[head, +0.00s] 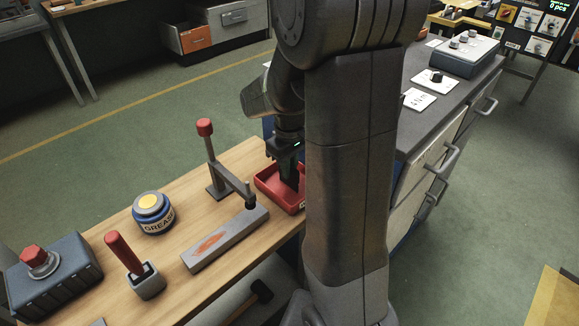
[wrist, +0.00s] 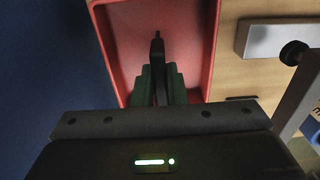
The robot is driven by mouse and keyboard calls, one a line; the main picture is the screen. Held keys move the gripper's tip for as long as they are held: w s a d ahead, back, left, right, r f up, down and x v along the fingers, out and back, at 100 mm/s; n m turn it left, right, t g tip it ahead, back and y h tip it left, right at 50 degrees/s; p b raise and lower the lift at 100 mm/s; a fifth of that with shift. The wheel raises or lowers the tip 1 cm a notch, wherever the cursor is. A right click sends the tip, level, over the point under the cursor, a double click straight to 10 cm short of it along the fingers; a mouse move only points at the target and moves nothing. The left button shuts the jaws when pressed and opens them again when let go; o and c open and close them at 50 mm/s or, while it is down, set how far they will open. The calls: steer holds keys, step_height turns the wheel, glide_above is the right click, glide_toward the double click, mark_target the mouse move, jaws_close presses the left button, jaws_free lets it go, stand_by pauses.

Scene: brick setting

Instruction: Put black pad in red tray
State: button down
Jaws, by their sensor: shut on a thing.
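The red tray (head: 272,194) stands on the wooden bench near its right end, partly hidden by my arm. It fills the upper middle of the wrist view (wrist: 190,40). My gripper (head: 287,160) points down over the tray. In the wrist view, my gripper (wrist: 158,75) is shut on the black pad (wrist: 157,50), a thin dark piece seen edge-on between the greenish fingers. The pad is over the tray's floor; I cannot tell whether it touches. In the head view the pad is hard to tell from the dark fingers.
Further left are a grease tin (head: 153,212), a red-handled tool in a grey holder (head: 130,262) and a blue-grey box with a red button (head: 52,280).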

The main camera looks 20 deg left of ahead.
steer(key=c, duration=1.5)
jaws_free()
steer(key=shift+f, duration=0.1)
steer(key=shift+o, duration=0.2)
step_height(320, 180, up, 12)
steer(key=p, duration=0.1)
